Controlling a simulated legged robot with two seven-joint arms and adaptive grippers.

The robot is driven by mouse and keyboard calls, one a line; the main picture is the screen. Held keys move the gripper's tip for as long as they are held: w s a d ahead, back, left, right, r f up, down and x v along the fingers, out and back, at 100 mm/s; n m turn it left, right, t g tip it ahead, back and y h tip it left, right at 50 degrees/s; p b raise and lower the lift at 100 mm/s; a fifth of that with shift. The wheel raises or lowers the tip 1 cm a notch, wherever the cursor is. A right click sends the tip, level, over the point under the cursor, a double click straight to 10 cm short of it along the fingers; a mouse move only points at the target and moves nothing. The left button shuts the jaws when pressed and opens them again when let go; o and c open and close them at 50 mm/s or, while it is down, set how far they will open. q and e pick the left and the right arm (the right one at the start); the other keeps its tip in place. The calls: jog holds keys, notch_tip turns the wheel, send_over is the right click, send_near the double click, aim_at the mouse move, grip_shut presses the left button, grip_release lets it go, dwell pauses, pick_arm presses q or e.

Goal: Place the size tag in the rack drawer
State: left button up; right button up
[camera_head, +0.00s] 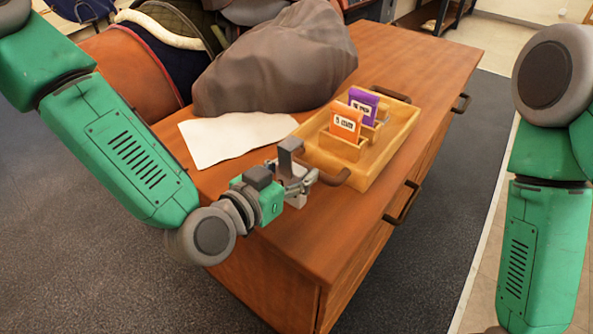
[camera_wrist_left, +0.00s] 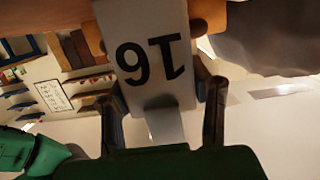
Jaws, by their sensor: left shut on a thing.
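My left gripper (camera_head: 301,183) is shut on a pale size tag (camera_wrist_left: 160,95) printed with "16", which shows upside down in the left wrist view. The tag stands between the two dark fingers. In the head view the gripper is above the near left part of the wooden desk, beside the near end of a shallow wooden tray-like drawer (camera_head: 385,160). That drawer holds an orange tag (camera_head: 346,121) and a purple tag (camera_head: 362,101), each upright in a wooden holder. The held tag is hard to make out there. My right arm shows at the right, its gripper out of frame.
A brown handle (camera_head: 337,178) juts from the drawer's near end, close to my left gripper. A white sheet (camera_head: 235,137) and a large grey-brown covered bundle (camera_head: 278,70) lie to the left and behind. Dark pulls (camera_head: 403,203) stick out from the desk's front.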

pick_arm(q)
jog(key=shift+a, duration=0.1)
jog(key=o, duration=0.9)
jog(key=shift+f, duration=0.1)
jog(key=o, duration=0.4)
jog(key=shift+d, duration=0.55)
jog(key=shift+a+r, duration=0.15)
jog(key=shift+r, duration=0.05)
jog(key=p+v, duration=0.1)
jog(key=v, duration=0.8)
jog(key=shift+s+a+r+p, duration=0.15)
jog(key=shift+s+a+p, duration=0.1)
jog(key=shift+s+p, duration=0.1)
jog(key=p, duration=0.2)
jog(key=shift+s+a+r+p, duration=0.2)
jog(key=shift+s+a+p, duration=0.05)
jog(key=shift+s+p, duration=0.15)
jog(key=shift+s+a+f+p, duration=0.1)
jog(key=shift+s+a+p, duration=0.35)
jog(key=shift+s+p, duration=0.15)
